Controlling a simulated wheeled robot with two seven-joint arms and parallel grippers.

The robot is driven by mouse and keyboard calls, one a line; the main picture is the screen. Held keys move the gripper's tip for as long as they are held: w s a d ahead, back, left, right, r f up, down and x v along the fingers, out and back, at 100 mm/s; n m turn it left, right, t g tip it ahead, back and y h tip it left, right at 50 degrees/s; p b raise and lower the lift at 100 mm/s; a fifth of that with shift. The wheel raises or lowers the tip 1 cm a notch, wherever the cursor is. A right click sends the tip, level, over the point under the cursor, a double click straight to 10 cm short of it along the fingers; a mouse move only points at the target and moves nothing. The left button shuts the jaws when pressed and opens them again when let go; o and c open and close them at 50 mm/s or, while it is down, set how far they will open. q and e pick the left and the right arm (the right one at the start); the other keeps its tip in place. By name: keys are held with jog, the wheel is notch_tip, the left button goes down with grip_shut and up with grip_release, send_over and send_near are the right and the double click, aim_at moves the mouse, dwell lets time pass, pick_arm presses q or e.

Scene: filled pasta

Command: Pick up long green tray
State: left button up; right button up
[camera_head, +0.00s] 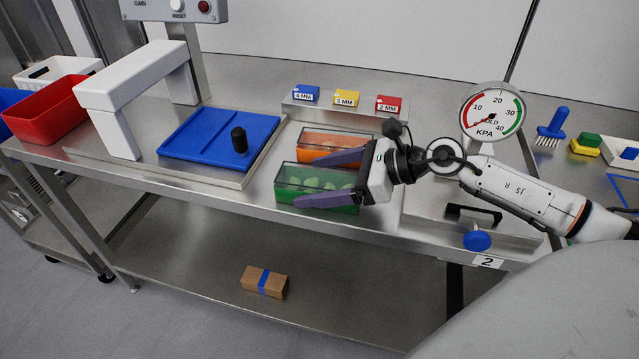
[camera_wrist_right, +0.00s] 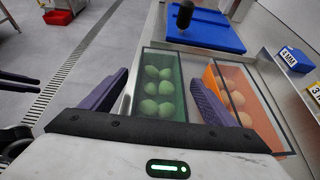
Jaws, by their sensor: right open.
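The long green tray (camera_head: 290,192) lies on the steel table near its front edge, under a clear lid. In the right wrist view the green tray (camera_wrist_right: 178,72) holds several pale green filled pasta pieces. My right gripper (camera_head: 318,178) is open, with purple fingers. In the right wrist view the fingers of the right gripper (camera_wrist_right: 152,95) stand on either side of the green tray, apart from its near end. Whether they touch its sides I cannot tell.
An orange tray (camera_head: 335,141) lies right behind the green one, close to one finger. A blue board (camera_head: 205,125) with a black knob is to the left. A pressure gauge (camera_head: 492,112) stands to the right. Coloured blocks (camera_head: 347,98) sit at the back.

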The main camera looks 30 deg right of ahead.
jog(key=c, duration=1.4)
jog(key=shift+r, duration=0.15)
